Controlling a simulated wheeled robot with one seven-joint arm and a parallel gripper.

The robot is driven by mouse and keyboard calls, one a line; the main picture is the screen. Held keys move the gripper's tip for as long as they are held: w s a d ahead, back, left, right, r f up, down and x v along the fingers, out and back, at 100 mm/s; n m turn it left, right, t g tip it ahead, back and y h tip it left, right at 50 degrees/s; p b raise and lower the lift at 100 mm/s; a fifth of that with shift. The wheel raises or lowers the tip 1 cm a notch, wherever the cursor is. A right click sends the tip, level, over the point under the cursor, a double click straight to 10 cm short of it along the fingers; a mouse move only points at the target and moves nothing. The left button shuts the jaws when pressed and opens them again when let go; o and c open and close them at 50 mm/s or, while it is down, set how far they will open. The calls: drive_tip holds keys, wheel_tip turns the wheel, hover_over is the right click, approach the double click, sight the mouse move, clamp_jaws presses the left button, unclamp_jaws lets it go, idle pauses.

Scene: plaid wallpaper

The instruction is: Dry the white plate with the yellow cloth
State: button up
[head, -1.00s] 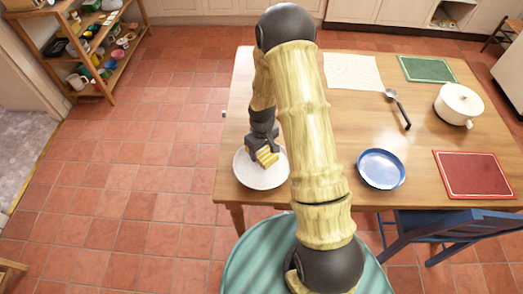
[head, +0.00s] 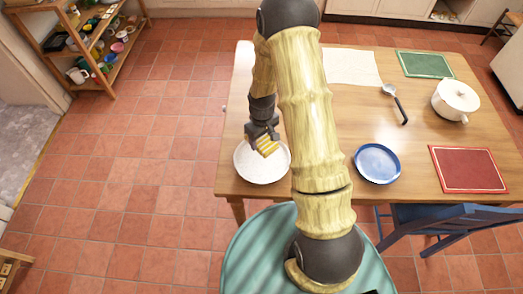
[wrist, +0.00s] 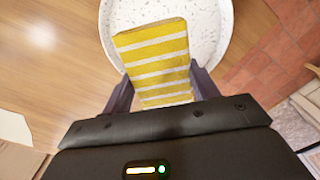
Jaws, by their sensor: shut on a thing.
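The white plate (head: 262,172) lies at the near left corner of the wooden table, and its speckled surface shows in the wrist view (wrist: 207,28). My gripper (head: 264,137) is shut on the yellow cloth (head: 267,147), which has white stripes in the wrist view (wrist: 155,55). The cloth is over the plate. I cannot tell whether it touches the plate. Part of the plate is hidden behind the cloth and my gripper.
A blue plate (head: 377,163), a red mat (head: 468,169), a white pot (head: 455,98), a ladle (head: 396,103), a green mat (head: 424,64) and a white cloth (head: 351,67) lie on the table (head: 350,115). A blue chair (head: 450,218) stands at the near edge.

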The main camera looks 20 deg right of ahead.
sight(257, 158)
drive_tip(key=shift+r, duration=0.1)
drive_tip(key=shift+r+p, duration=0.45)
drive_tip(key=shift+p, duration=0.1)
drive_tip(key=shift+f, duration=0.15)
drive_tip(key=shift+f+b, duration=2.85)
drive_tip(key=shift+f, duration=0.95)
drive_tip(key=shift+f, duration=0.35)
drive_tip(key=shift+s+a+r, duration=0.1)
drive_tip(key=shift+s+a, duration=0.1)
drive_tip(key=shift+a, duration=0.35)
drive_tip(key=shift+s+a, duration=0.15)
drive_tip(key=shift+a, duration=0.35)
